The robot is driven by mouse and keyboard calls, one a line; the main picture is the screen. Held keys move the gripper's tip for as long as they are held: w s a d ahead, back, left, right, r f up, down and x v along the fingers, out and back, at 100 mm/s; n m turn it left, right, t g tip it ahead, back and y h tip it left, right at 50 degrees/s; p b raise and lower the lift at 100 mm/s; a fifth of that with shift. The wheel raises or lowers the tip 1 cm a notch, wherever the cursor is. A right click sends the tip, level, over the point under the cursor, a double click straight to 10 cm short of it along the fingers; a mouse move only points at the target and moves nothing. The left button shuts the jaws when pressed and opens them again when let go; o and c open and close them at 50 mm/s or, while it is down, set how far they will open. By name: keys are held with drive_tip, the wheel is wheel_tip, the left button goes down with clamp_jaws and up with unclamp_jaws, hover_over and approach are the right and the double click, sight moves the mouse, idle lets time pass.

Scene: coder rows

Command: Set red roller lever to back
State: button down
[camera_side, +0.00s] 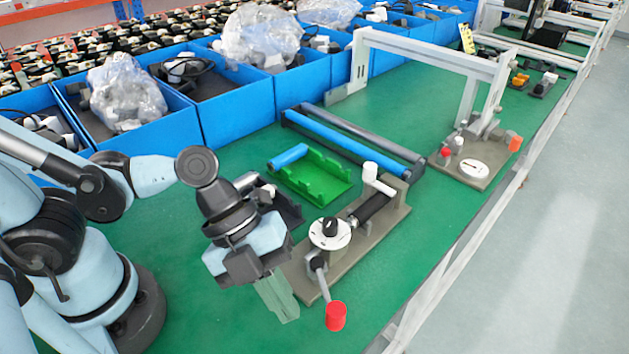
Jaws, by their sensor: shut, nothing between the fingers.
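The lever with a red cylindrical knob (336,316) is hinged at the near end of a grey-brown base plate (378,232). Its grey arm slopes down toward the camera, so the red end hangs low past the plate's near edge. On the same plate are a white dial (330,234) with a black knob, a black roller (372,208) and a white-knobbed lever (378,178) at the far end. My gripper (279,301) points down just left of the lever, with pale, see-through fingers. It is shut and empty, apart from the red knob. The fingers' contact with the plate's edge cannot be told.
A green cradle (312,177) with a blue roller lies behind the plate. Blue and black bars (345,143) lie beyond it. A second fixture (468,172) with a tall frame stands back right. Blue bins (235,103) line the back. A rail borders the table's right edge.

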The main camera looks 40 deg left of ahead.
sight(340, 302)
drive_tip(key=shift+w+d, duration=1.05)
drive_tip(key=shift+d, duration=0.05)
drive_tip(key=shift+d+n, duration=0.1)
drive_tip(key=shift+n, duration=0.2)
drive_tip(key=w+d+n+t, duration=0.1)
drive_tip(key=n, duration=0.1)
drive_tip(key=w+d+n+t+y, duration=0.1)
drive_tip(key=w+n+t, duration=0.1)
drive_tip(key=shift+d+n, duration=0.3)
drive_tip(key=shift+d, duration=0.05)
drive_tip(key=shift+w+d+n+t+y, duration=0.2)
drive_tip(key=shift+w+n+t+y, duration=0.4)
drive_tip(key=shift+w+n, duration=0.75)
drive_tip(key=shift+w+d+n+t+y, duration=0.2)
drive_tip(key=shift+w+n+t+y, duration=0.35)
drive_tip(key=shift+w+n, duration=0.8)
drive_tip(key=shift+w, duration=0.25)
